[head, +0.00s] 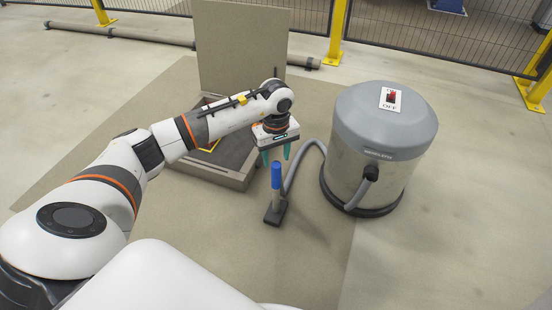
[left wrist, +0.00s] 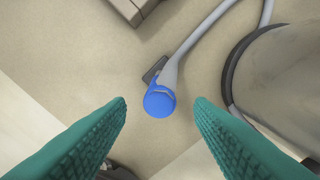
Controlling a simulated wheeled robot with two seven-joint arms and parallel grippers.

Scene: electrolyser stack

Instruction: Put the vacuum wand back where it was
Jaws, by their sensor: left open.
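The vacuum wand (head: 276,177) stands upright on the floor, with a blue grip on top, a grey tube and a dark foot (head: 275,213). I cannot tell whether the foot is its nozzle or a holder. In the left wrist view the blue end of the wand (left wrist: 159,103) shows in the gap between the fingertips. My left gripper (head: 276,155) points down with its green fingers open and empty, close above the blue grip. The grey hose (head: 305,152) runs from the wand to the vacuum (head: 372,150). My right gripper is not in view.
The vacuum drum stands right of the wand; its switch plate (head: 390,99) reads OFF. A fence with yellow posts (head: 336,40) runs behind. The floor in front is clear.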

